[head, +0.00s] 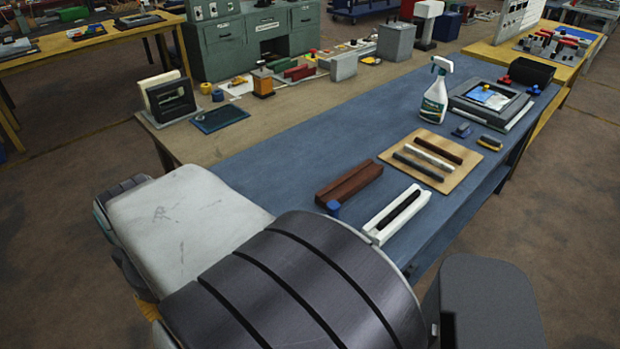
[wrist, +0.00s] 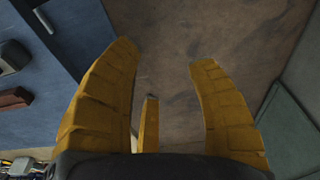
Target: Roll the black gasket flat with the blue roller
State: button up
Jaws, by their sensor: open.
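A white channel-shaped frame piece (head: 380,238) lies on the blue table with a black strip (head: 404,210) along it, which looks like the black gasket. I cannot tell how flat it sits. A small blue piece (head: 333,208), possibly the blue roller, is at the near end of a reddish-brown channel block (head: 348,183). My gripper (wrist: 162,58) is open and empty in the wrist view, its yellow fingers spread above the bare floor beside the table edge. The brown block (wrist: 14,98) shows at that view's left. My gripper is not clearly visible in the head view.
A tan board (head: 460,182) holds brown, white and black strips. The table's middle left (head: 300,150) is clear.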

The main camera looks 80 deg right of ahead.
jog(key=s+d+m+p, duration=0.2)
jog(key=s+d+m, duration=0.4)
jog(key=d+m, duration=0.4)
jog(key=s+d+m+g+p, duration=0.1)
jog(key=s+d+m+p, duration=0.2)
jog(key=s+d+m, duration=0.4)
jog(key=s+d+m+y+p, duration=0.1)
jog(key=s+d+m, duration=0.5)
jog(key=d+m, duration=0.7)
jog(key=shift+s+m+g+p, duration=0.15)
jog(key=shift+m+g+p, duration=0.15)
jog(key=shift+m+p, duration=0.5)
jog(key=m, duration=0.2)
jog(key=d+m, duration=0.1)
jog(key=m, duration=0.1)
jog(key=shift+r+m, duration=0.15)
jog(key=shift+m, duration=0.25)
jog(key=shift+f+b, duration=0.2)
jog(key=shift+b, duration=0.15)
